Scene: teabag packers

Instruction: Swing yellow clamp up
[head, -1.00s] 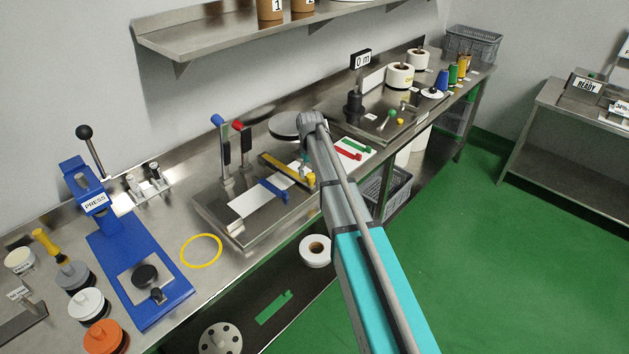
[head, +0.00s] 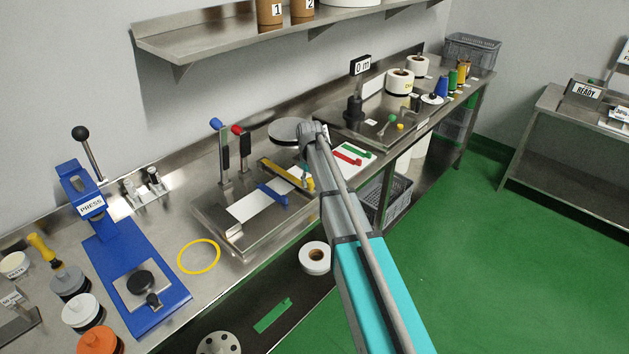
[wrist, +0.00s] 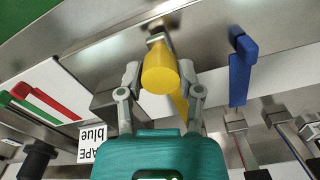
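The yellow clamp (head: 284,171) lies low as a long bar across the right part of the steel fixture on the bench. In the wrist view its thick rounded yellow end (wrist: 160,72) is between the two fingers of my gripper (wrist: 160,78). The fingers stand wide apart, one on each side, with what look like narrow gaps; contact is not clear. In the head view my gripper (head: 307,172) is at the clamp's front right end, mostly hidden by my arm. The blue clamp (head: 272,194) also lies low, left of the yellow one; it shows in the wrist view (wrist: 240,68).
Two upright levers, blue-topped (head: 222,150) and red-topped (head: 243,152), stand at the fixture's back left. Red (head: 347,157) and green (head: 356,149) pieces lie to its right. A blue press (head: 130,270) and yellow ring (head: 199,257) are to the left. The green floor is clear.

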